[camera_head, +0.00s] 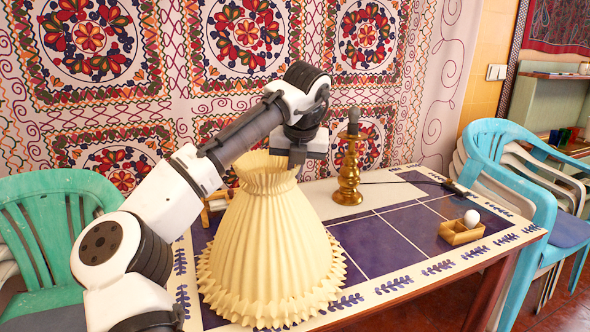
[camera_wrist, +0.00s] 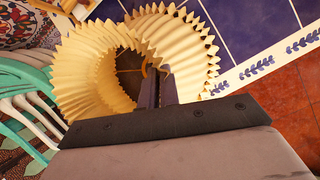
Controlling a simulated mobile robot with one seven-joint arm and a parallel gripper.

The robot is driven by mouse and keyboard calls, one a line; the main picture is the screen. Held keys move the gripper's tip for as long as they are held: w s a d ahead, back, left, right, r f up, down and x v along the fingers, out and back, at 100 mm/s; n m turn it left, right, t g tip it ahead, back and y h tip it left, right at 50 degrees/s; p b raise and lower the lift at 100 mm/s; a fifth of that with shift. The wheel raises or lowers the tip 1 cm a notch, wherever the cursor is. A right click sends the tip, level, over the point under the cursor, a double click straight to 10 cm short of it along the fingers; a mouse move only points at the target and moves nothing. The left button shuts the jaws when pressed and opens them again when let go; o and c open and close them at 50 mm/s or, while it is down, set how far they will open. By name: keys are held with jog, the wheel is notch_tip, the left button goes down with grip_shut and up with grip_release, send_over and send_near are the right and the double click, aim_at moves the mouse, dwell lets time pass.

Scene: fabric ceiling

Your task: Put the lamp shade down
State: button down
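The cream pleated lamp shade (camera_head: 270,250) stands upright, wide ruffled rim down, over the front left of the tiled table (camera_head: 395,237). I cannot tell whether its lower rim touches the table. My gripper (camera_head: 297,158) is at the shade's narrow top rim. In the wrist view, the dark fingers of my gripper (camera_wrist: 158,88) are close together at the wall of the shade (camera_wrist: 185,40), with the rim pinched between them. The fingertips are partly hidden by the shade. The brass lamp base (camera_head: 349,170) with its bulb stands bare behind and to the right.
A small wooden box (camera_head: 461,232) with a white egg-like ball (camera_head: 472,218) sits at the table's right. A wooden object (camera_head: 214,205) is partly hidden behind the shade. Green (camera_head: 50,230) and blue (camera_head: 510,160) chairs flank the table. Bare tiles lie right of the shade.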

jog(key=c, duration=2.1)
grip_release()
jog(key=shift+f, duration=0.1)
jog(key=o, duration=0.5)
jog(key=shift+c, duration=0.2)
jog(key=v, duration=1.2)
jog(key=shift+p, duration=0.3)
